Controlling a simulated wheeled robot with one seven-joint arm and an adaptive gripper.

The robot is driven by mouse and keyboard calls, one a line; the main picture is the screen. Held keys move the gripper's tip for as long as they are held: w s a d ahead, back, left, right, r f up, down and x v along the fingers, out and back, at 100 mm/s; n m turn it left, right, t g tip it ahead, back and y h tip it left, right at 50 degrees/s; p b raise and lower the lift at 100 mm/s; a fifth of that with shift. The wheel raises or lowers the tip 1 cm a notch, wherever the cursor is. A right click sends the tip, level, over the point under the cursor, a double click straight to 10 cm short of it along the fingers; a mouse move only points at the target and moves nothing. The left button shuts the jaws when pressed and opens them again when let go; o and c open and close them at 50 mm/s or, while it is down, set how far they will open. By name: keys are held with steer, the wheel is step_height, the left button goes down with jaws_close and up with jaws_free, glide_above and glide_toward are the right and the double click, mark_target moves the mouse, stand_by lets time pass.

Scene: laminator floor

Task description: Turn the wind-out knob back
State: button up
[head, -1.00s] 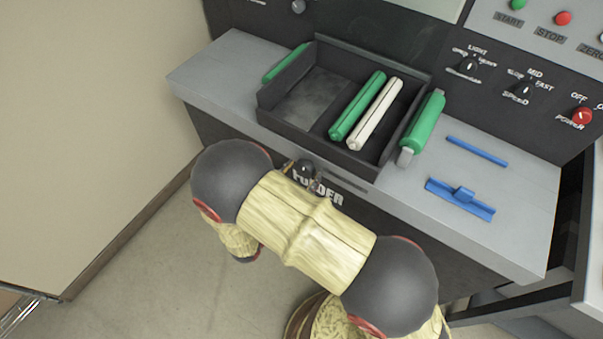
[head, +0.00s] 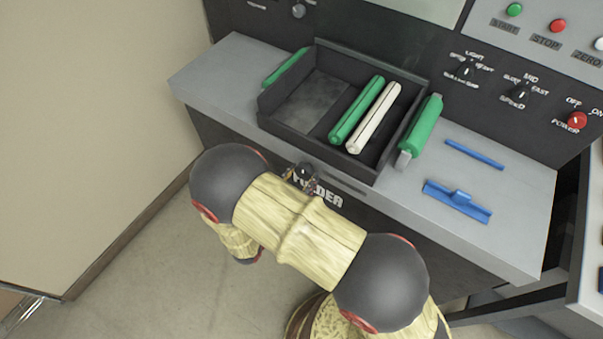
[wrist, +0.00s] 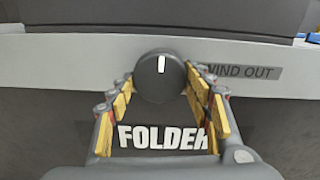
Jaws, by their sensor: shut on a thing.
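The wind-out knob (wrist: 160,80) is a round dark knob with a white mark pointing straight up. It sits on the front edge of the grey folder, left of the WIND OUT label (wrist: 243,72). My gripper (wrist: 160,88) has one finger on each side of the knob and is shut on it. In the head view the knob (head: 305,171) shows just past my arm, which hides most of the gripper.
A black tray (head: 268,118) above the knob holds a green roll (head: 357,110) and a white roll (head: 374,117). A green roller (head: 421,125) and blue parts (head: 457,200) lie to its right. A control panel stands behind.

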steer(key=shift+n, duration=0.3)
steer(key=o, duration=1.2)
steer(key=shift+c, duration=0.2)
steer(key=v, duration=1.2)
